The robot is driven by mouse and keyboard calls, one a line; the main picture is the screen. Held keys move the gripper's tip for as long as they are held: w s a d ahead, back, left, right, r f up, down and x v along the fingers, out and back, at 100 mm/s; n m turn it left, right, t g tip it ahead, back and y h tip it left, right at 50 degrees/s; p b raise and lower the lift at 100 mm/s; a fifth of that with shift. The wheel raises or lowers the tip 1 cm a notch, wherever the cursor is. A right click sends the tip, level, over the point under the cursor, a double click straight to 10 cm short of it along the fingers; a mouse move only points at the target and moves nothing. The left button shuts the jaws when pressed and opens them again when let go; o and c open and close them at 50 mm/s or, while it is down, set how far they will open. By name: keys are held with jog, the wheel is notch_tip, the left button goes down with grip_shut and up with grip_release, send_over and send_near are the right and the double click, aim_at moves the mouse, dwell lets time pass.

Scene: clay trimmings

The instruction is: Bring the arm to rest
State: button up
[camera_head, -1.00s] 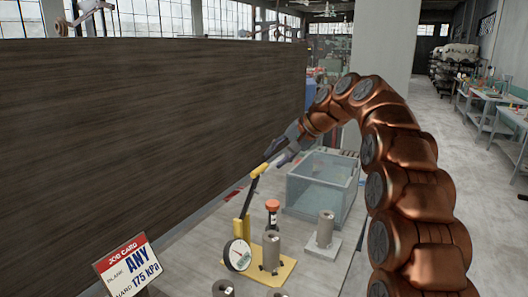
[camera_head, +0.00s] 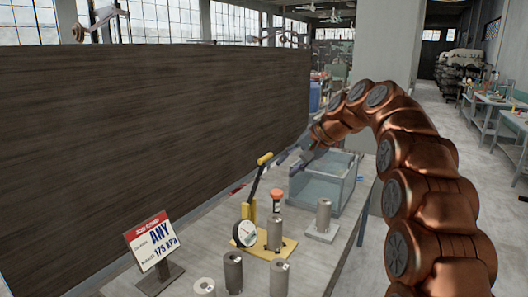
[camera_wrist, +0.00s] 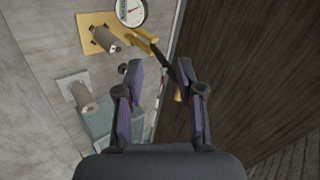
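My gripper (camera_head: 288,163) is at the end of my copper-coloured arm, in the air near the open-topped glass bin (camera_head: 345,188). In the wrist view its two fingers (camera_wrist: 160,65) stand apart with nothing held between them. A lever with a yellow handle (camera_head: 264,159) rises from the press with a round dial (camera_head: 245,233), just left of the fingers. A gap between handle and fingers seems to show, but depth is hard to judge.
A dark wooden panel (camera_head: 170,120) stands along the left of the table. Grey cylinders stand on the table, one on the yellow base (camera_head: 285,248), one on a pale plate (camera_head: 323,215), several in front. A job card (camera_head: 152,242) stands at left.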

jog(key=s+d+f+n+g+h, duration=0.1)
jog(key=s+f, duration=0.6)
jog(key=s, duration=1)
jog(key=s+d+f+n+g+h, duration=0.1)
jog(key=s+d+f+g+h, duration=0.2)
jog(key=s, duration=1.4)
jog(key=s+d+f+n+g+h, duration=0.2)
jog(key=s+d+f, duration=0.5)
jog(key=s+f, duration=0.4)
jog(key=s+h, duration=0.1)
jog(key=s, duration=0.5)
jog(key=shift+f, duration=0.15)
